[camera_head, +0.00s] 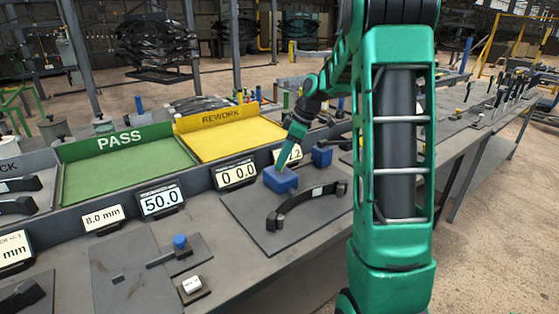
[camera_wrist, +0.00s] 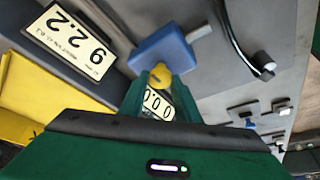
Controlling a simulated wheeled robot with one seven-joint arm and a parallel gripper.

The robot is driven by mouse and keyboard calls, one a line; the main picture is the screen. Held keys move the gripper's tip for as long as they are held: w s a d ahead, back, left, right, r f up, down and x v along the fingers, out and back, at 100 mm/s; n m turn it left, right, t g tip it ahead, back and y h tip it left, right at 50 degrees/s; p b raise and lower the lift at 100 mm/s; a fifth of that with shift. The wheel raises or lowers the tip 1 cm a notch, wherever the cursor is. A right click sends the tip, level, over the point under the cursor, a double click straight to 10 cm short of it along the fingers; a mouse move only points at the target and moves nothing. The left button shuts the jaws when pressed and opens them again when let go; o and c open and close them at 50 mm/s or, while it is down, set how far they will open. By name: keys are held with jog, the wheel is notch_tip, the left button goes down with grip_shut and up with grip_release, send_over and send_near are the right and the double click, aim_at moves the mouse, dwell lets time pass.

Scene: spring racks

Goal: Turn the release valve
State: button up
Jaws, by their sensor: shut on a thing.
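A blue block (camera_head: 281,181) sits on a dark plate on the bench, and it also shows in the wrist view (camera_wrist: 165,47). My gripper (camera_head: 279,166) reaches down to the top of this block. In the wrist view the green fingertips (camera_wrist: 160,76) meet at the block's near side, with a small yellow piece between them. They are shut on this piece, which looks like the valve's handle. The fingers hide most of it, so its angle cannot be told.
A black curved handle (camera_head: 308,202) lies close in front of the block. A second blue block (camera_head: 321,156) stands behind right. Number displays (camera_head: 236,174) line the back, before a green PASS tray (camera_head: 125,172) and yellow REWORK tray (camera_head: 235,138). A blue knob (camera_head: 180,241) stands at the front left.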

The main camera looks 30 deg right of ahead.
aim_at(294, 173)
jog(key=shift+w+r, duration=0.1)
jog(key=o, duration=1)
jog(key=v, duration=1)
jog(key=shift+d+r, duration=0.25)
jog(key=s+a+f+m+g+h, duration=0.1)
jog(key=s+a+f+m, duration=0.2)
jog(key=s, duration=0.8)
jog(key=s+a+f+m+g+h, duration=0.1)
jog(key=s+a+f+m, duration=0.2)
jog(key=s+m, duration=0.4)
jog(key=s+a+f+m+g+h, duration=0.1)
jog(key=s+m, duration=0.5)
jog(key=s, duration=0.9)
jog(key=shift+s+a+f, duration=0.2)
jog(key=shift+a+f, duration=0.7)
jog(key=shift+f, duration=0.35)
